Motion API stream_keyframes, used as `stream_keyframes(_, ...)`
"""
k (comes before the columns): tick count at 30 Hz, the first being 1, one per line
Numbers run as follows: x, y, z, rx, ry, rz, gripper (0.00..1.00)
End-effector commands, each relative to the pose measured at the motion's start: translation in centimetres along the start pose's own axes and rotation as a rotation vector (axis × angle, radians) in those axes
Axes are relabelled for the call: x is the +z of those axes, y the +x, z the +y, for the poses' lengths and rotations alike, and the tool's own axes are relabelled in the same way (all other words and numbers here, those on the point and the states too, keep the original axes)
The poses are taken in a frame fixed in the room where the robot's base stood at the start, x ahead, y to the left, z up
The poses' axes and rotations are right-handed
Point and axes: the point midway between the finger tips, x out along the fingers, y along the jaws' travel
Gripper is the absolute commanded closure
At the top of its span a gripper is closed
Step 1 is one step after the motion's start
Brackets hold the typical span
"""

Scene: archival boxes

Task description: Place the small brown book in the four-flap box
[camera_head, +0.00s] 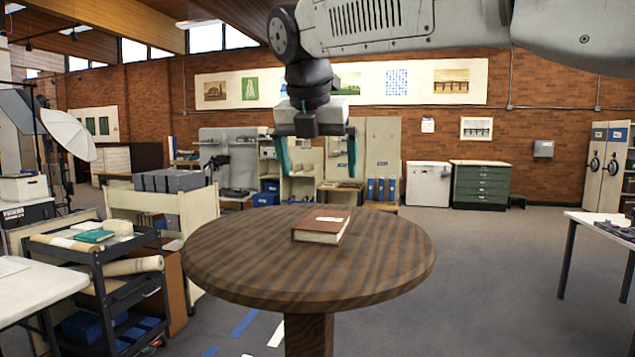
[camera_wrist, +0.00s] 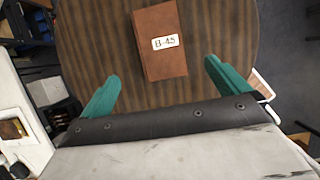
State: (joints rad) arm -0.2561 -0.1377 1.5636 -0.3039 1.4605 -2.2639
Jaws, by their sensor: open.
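In the wrist view the book (camera_wrist: 160,66) shows a white label reading "B-45". My gripper (camera_head: 315,172) is open, with its green fingers spread and pointing down, and hangs in the air above the book without touching it. In the wrist view the fingers (camera_wrist: 158,80) stand to either side of the book's lower part. I cannot make out a four-flap box in either view.
A black cart (camera_head: 100,262) with rolls and a green book stands at the left. A white table (camera_head: 600,226) is at the right edge. The round table's top is otherwise bare, and open grey floor (camera_head: 490,270) lies to its right.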

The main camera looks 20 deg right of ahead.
Motion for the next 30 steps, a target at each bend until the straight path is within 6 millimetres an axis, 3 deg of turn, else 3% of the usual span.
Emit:
stream_keyframes(4,-0.9,3.4,-0.3,-0.005,0.001,0.005,0.0)
stream_keyframes(21,-0.5,10.4,0.0,-0.004,0.001,0.006,0.0)
stream_keyframes(30,-0.4,11.8,0.1,-0.001,0.001,0.003,0.0)
